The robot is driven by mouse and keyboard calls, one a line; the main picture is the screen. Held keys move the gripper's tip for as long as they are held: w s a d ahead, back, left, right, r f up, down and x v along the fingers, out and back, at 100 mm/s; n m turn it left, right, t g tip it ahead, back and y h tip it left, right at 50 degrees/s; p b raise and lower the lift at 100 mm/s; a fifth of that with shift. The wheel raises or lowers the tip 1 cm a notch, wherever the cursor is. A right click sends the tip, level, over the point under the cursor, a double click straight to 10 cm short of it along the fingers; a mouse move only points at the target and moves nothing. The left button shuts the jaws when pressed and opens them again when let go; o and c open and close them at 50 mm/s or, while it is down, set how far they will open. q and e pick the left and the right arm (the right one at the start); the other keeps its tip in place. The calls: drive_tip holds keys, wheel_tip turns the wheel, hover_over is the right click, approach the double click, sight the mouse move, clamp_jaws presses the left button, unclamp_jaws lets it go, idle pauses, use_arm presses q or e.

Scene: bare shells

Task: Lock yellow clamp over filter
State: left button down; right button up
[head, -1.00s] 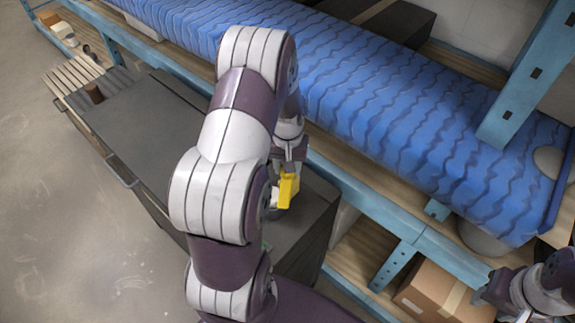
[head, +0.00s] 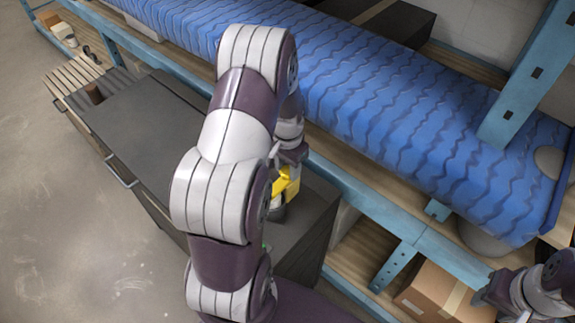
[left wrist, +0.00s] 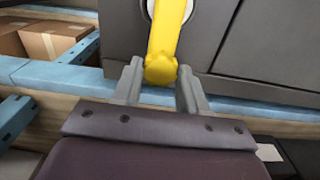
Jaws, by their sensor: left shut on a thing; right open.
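The yellow clamp (head: 285,184) shows beside my left forearm in the head view, above a dark round base (head: 278,213) on the dark cabinet top. In the left wrist view the knobbed end of the clamp (left wrist: 161,68) sits between the fingers of my left gripper (left wrist: 160,86), which is shut on it. A sliver of white round surface (left wrist: 188,10), possibly the filter, shows beside the clamp at the top edge. My arm hides most of this spot in the head view. My right gripper (head: 483,298) is open and empty at the lower right.
The dark cabinet (head: 145,125) stretches to the upper left, its top mostly clear. A blue ribbed roll (head: 400,115) lies on the blue-framed shelf (head: 350,190) behind. A cardboard box (head: 440,290) stands below, near my right gripper.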

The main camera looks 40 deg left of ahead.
idle(0.4)
use_arm(q)
drive_tip(key=c, duration=0.6)
unclamp_jaws()
drive_tip(key=shift+c, duration=0.2)
wheel_tip(320, 180, up, 13)
drive_tip(key=b, duration=0.3)
drive_tip(key=shift+f, duration=0.1)
